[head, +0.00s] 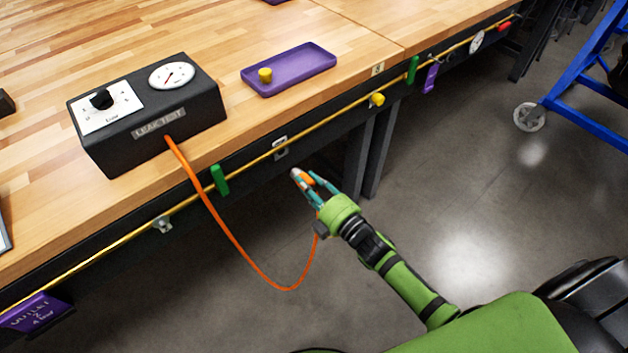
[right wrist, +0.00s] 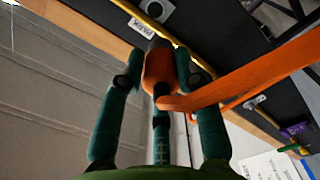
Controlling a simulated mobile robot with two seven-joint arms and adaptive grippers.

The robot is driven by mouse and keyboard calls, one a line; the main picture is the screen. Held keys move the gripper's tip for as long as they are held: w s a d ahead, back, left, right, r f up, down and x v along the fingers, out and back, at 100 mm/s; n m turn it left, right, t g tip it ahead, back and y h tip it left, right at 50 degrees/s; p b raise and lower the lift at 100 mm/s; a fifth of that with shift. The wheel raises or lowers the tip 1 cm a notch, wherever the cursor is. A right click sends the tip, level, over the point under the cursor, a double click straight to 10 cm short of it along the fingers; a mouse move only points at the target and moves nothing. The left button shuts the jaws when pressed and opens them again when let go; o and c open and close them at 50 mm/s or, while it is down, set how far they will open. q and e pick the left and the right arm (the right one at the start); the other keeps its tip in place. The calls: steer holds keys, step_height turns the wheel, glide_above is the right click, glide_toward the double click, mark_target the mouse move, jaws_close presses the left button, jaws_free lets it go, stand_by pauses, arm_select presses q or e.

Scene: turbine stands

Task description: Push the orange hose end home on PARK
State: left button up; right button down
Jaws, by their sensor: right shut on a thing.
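My right gripper (head: 306,182) is shut on the orange hose end (right wrist: 158,72), just off the bench's dark front rail. The hose end has a grey tip that points toward the rail. The PARK label (right wrist: 142,28) shows in the right wrist view, beside a pale round fitting (right wrist: 156,9) on the rail. In the head view a small pale fitting (head: 280,148) sits on the rail just beyond the hose tip. The tip looks apart from it. The orange hose (head: 222,228) sags from the black leak test box (head: 150,112) to my gripper. My left gripper is not in view.
A yellow pipe (head: 330,119) runs along the rail, with green handles (head: 219,180) and a yellow knob (head: 377,99). A purple tray (head: 290,70) holding a yellow piece lies on the bench. A blue wheeled frame (head: 578,75) stands at the right. The floor below is clear.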

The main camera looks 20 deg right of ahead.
mark_target(300, 170)
steer(key=shift+w+d+f, duration=0.45)
steer(key=shift+w+d, duration=0.1)
steer(key=shift+w, duration=0.15)
steer(key=shift+w+f, duration=0.1)
steer(key=shift+w, duration=0.15)
steer(key=shift+b+x, duration=0.8)
steer(key=shift+x, duration=0.65)
steer(key=shift+w+a+m, duration=0.1)
steer(key=shift+w+m, duration=0.2)
steer(key=shift+w, duration=0.25)
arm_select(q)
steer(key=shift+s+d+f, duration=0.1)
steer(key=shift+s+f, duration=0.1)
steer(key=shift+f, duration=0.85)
arm_select(e)
steer(key=shift+w, duration=0.15)
steer(key=shift+a, duration=0.1)
arm_select(q)
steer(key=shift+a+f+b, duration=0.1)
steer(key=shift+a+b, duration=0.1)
steer(key=shift+b, duration=0.1)
arm_select(e)
steer(key=shift+w, duration=0.3)
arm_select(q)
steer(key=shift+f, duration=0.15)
arm_select(e)
steer(key=shift+w+a, duration=0.2)
steer(key=shift+w, duration=0.15)
